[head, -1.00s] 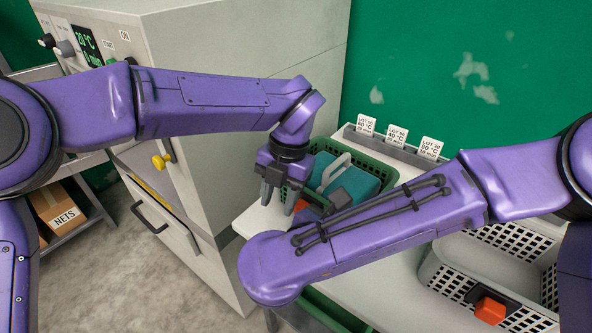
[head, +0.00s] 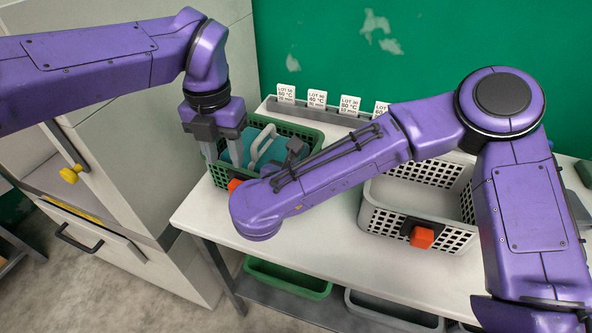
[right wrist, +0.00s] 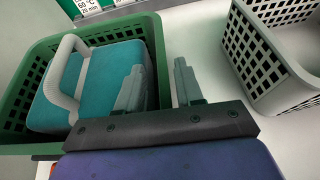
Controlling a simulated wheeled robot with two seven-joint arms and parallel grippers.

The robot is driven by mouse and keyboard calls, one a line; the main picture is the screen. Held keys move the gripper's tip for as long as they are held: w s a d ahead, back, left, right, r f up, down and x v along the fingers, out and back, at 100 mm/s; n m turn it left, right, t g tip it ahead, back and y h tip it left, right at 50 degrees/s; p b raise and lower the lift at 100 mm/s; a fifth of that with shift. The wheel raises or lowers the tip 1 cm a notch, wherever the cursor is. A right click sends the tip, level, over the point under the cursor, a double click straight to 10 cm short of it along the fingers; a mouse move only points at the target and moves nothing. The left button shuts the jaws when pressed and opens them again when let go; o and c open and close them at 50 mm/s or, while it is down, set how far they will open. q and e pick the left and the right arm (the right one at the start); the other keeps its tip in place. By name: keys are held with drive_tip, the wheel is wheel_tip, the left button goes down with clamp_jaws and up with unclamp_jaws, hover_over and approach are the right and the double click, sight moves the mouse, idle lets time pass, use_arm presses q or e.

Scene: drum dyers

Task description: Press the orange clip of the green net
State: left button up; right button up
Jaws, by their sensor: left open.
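The green net, seen as a green openwork basket (head: 308,137), stands at the table's left end in the head view. Its orange clip (head: 235,184) is on the front side, partly hidden by my right arm. A teal block with a pale handle (head: 262,142) sits inside. My left gripper (head: 222,158) is open, pointing down at the basket's left part, above and behind the clip. In the right wrist view, my right gripper (right wrist: 158,88) has its fingers apart with nothing between them, over the right side of the green basket (right wrist: 152,30). A sliver of orange shows at the lower left there.
A grey basket (head: 375,215) with an orange clip (head: 421,238) stands to the right on the white table (head: 300,245). Lot cards (head: 317,98) stand in a rack behind. A grey machine (head: 120,140) is at the left. A green bin (head: 288,278) is below.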

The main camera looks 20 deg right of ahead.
clamp_jaws()
use_arm(q)
clamp_jaws()
use_arm(e)
drive_tip(key=shift+a, duration=0.1)
use_arm(q)
drive_tip(key=s+a+f+n+h, duration=0.1)
drive_tip(key=s+a+n+h, duration=0.1)
drive_tip(key=a+n, duration=0.3)
drive_tip(key=s+a+f+n+t+h, duration=0.1)
drive_tip(key=s+a+n+h, duration=0.2)
drive_tip(key=n, duration=0.8)
drive_tip(key=shift+s+a+n+t+h, duration=0.35)
drive_tip(key=shift+a+h, duration=0.75)
drive_tip(key=shift+a, duration=0.45)
